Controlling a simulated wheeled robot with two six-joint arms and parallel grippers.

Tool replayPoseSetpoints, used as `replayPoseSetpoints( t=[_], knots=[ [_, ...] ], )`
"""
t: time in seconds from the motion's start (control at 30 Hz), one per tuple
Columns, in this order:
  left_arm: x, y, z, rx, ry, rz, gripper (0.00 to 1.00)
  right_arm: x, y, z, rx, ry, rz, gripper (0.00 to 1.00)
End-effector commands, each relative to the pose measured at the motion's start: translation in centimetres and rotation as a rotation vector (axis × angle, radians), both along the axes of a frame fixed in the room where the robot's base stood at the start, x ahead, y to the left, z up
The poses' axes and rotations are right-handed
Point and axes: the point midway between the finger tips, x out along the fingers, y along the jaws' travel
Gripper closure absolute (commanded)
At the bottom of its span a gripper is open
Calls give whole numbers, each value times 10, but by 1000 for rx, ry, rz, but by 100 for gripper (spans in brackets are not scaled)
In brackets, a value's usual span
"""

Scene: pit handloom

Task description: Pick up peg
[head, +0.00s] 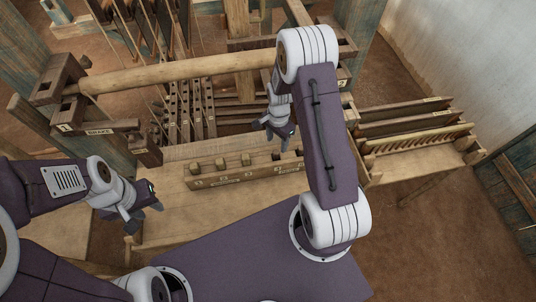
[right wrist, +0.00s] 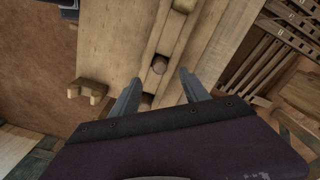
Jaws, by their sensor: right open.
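My right gripper (head: 282,143) is open above the rail's right part. In the right wrist view its fingers (right wrist: 160,77) are apart, and a round peg top (right wrist: 159,65) shows in the gap between them. Nothing is held there. Whether the fingertips reach down beside the peg is unclear. My left gripper (head: 145,212) has its fingers apart and is empty, left of the rail and away from the pegs.
A thick wooden roller (head: 180,74) crosses behind the rail. Upright slatted frames (head: 190,110) stand behind the pegs. A rack with long slats (head: 415,125) is at the right. A small wooden bracket (right wrist: 88,91) sticks out in the right wrist view. The bench front (head: 180,222) is bare.

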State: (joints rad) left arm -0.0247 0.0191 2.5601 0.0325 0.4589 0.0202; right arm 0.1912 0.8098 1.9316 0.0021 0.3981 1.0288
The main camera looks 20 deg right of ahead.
Motion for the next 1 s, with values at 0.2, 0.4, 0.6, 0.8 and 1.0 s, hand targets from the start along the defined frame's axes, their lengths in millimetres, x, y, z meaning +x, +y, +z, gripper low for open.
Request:
replayPoseSetpoints(
  t=[0.2,0.4,0.6,0.8,1.0],
  knots=[
    [0,0,6,0,0,0,64,-1,0,-29,1,4,3,46],
    [0,0,12,0,0,0,64,-1,1,-42,0,5,5,46],
    [0,0,19,0,0,0,64,0,2,-76,0,5,5,46],
    [0,0,19,0,0,0,64,1,1,-83,0,1,5,46],
    [0,0,18,0,0,0,64,1,1,-83,-1,2,6,80]
  ],
)
